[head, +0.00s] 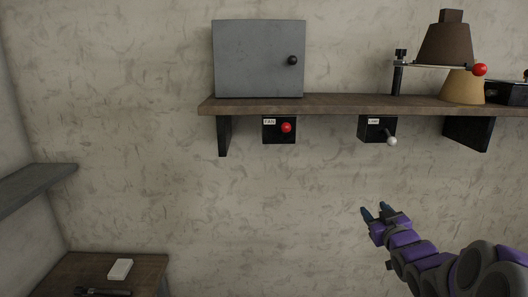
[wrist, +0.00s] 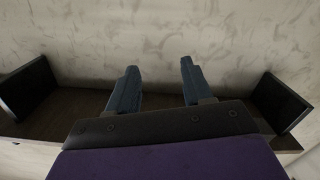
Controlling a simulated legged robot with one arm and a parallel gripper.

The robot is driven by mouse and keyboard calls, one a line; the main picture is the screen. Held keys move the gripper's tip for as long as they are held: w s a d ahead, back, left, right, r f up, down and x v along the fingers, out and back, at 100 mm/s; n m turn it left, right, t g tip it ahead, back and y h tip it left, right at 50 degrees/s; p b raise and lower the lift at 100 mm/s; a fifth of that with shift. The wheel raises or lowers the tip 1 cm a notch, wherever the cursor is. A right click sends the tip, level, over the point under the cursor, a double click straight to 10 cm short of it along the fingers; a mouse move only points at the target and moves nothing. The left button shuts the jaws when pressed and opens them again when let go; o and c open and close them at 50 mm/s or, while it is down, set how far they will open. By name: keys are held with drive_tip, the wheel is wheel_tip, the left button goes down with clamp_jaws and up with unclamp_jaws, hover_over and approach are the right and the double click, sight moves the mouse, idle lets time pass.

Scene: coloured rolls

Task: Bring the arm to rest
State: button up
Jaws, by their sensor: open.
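My gripper (head: 376,212) is at the end of my purple and grey arm (head: 420,255), which reaches in from the lower right in the head view. It is in free air below the wall shelf, in front of the bare wall. In the wrist view my gripper (wrist: 157,85) shows two blue-grey fingers spread apart with nothing between them. The gripper is open and empty.
The wooden shelf (head: 340,103) holds a grey cabinet (head: 255,60) and a brown lamp-like object (head: 446,45). A FAN switch box (head: 279,130) and another lever box (head: 376,129) hang beneath. A low table (head: 150,270) and grey shelf (head: 35,188) are at left.

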drive_tip(key=s+a+f+m+g, duration=0.1)
drive_tip(key=s+a+f+g, duration=0.3)
drive_tip(key=s, duration=1.1)
drive_tip(key=s+a+f+m+g, duration=0.1)
drive_tip(key=s+a+f+g, duration=0.3)
drive_tip(key=s, duration=1.2)
drive_tip(key=s+a+f+m+g, duration=0.1)
drive_tip(key=s+a+f+g, duration=0.3)
drive_tip(key=s+a+g, duration=0.5)
drive_tip(key=s+g, duration=0.2)
drive_tip(key=s, duration=0.5)
drive_tip(key=shift+s+a+f+h, duration=0.15)
drive_tip(key=shift+a+h, duration=0.05)
drive_tip(key=shift+h, duration=0.1)
